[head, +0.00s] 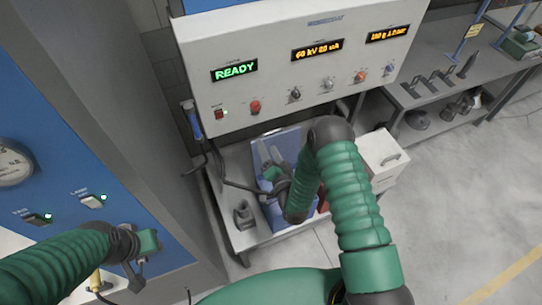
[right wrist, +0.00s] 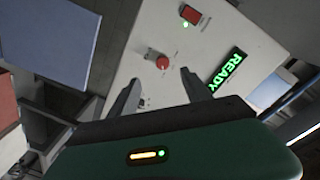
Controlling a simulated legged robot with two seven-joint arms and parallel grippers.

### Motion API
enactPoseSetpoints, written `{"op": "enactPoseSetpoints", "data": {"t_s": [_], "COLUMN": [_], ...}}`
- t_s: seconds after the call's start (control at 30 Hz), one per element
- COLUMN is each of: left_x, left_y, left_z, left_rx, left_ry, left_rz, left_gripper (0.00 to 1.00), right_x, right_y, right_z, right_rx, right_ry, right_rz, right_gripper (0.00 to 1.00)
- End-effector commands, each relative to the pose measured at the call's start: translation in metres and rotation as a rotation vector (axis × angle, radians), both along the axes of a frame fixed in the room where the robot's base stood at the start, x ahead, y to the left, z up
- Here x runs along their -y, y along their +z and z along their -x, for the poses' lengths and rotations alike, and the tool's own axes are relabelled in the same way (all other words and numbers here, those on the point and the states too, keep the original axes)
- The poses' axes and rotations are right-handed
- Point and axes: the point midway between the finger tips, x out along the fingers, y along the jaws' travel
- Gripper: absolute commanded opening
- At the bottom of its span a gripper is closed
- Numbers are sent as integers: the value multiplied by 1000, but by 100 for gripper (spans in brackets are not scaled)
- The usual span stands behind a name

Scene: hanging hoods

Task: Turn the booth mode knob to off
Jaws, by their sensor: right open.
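A white control panel (head: 285,65) carries a row of knobs under its displays. A red knob (head: 255,106) is at the left, then a dark knob (head: 295,95), a grey knob (head: 328,84) and an orange knob (head: 360,76). Their labels are too small to read, so I cannot tell which is the mode knob. My right gripper (head: 269,158) is open and empty, below the panel. In the right wrist view its fingers (right wrist: 160,88) stand apart, with the red knob (right wrist: 163,62) beyond them. My left gripper (head: 133,258) is at the lower left; its jaws are unclear.
A red switch (head: 219,115) is left of the red knob. The panel reads READY (head: 234,71). A blue tray (head: 285,145) lies below on the bench. A blue cabinet (head: 65,150) with a gauge stands left. Another workbench (head: 440,60) is at the right.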

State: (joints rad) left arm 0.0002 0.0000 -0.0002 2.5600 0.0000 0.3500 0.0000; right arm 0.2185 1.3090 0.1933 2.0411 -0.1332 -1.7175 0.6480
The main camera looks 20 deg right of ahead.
Motion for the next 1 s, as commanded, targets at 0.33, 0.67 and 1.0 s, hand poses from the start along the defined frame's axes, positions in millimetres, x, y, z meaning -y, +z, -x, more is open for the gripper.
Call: {"op": "enactPoseSetpoints", "data": {"t_s": [0.33, 0.67, 1.0], "left_x": [0, 0, 0], "left_y": [3, 3, 0], "left_z": [0, 0, 0], "left_rx": [0, 0, 0], "left_ry": [-1, 0, 0], "left_rz": [0, 0, 0], "left_gripper": [36, 36, 36], "right_x": [-2, -3, -2], "right_y": [0, 0, 0], "right_z": [28, 33, 32], "right_rx": [-1, 1, 0], "right_ry": [-1, -1, 0], "right_rz": [0, 1, 1], "right_gripper": [57, 57, 57]}}
